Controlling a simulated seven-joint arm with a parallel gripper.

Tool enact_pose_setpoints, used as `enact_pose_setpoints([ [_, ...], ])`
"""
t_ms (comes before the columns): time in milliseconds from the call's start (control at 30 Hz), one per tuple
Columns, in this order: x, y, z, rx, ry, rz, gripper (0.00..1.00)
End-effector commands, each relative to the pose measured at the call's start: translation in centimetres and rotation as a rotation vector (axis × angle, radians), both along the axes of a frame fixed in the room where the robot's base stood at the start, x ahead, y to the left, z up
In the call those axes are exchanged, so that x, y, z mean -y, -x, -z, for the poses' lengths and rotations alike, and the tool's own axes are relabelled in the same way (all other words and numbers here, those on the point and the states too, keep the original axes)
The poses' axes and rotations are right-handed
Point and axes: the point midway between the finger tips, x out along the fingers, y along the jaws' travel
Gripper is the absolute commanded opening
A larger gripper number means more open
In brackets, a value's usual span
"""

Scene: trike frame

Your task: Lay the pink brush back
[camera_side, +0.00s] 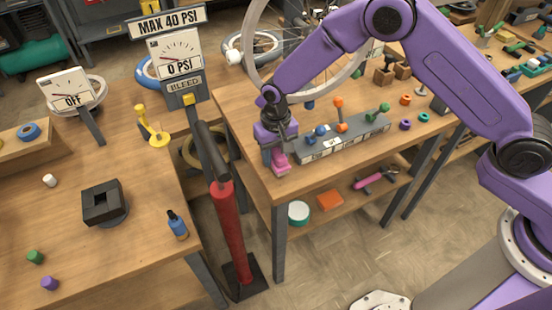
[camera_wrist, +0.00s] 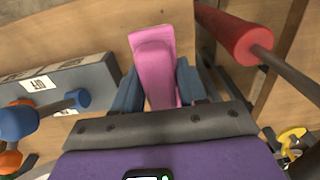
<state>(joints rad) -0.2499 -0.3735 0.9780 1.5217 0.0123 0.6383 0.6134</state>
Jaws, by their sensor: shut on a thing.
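The pink brush (camera_side: 281,164) is in my gripper (camera_side: 278,150) at the front left corner of the middle bench. In the wrist view the brush (camera_wrist: 155,62) is a smooth pink piece, squeezed between the two blue-grey fingers of my gripper (camera_wrist: 157,88), with its far end sticking out past them. In the side view only its lower end shows under the fingers, close to the bench top. I cannot tell whether it touches the wood.
A grey labelled rack (camera_side: 345,138) with coloured-handled tools stands right beside my gripper. A red pump (camera_side: 228,235) stands off the bench's left edge. The lower shelf holds an orange block (camera_side: 330,200) and a pink-handled tool (camera_side: 374,179). Bare wood (camera_side: 255,110) lies behind my gripper.

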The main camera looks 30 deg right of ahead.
Motion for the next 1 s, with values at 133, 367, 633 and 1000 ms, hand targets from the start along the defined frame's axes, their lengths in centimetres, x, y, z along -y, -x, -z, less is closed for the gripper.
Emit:
enact_pose_setpoints([
  [133, 0.1, 0.1, 2.0, -0.003, 0.002, 0.0, 0.03],
  [367, 0.1, 0.1, 2.3, -0.001, 0.0, 0.0, 0.03],
  [633, 0.1, 0.1, 2.5, -0.001, 0.001, 0.0, 0.61],
  [1000, 0.1, 0.1, 2.3, -0.001, 0.001, 0.0, 0.67],
])
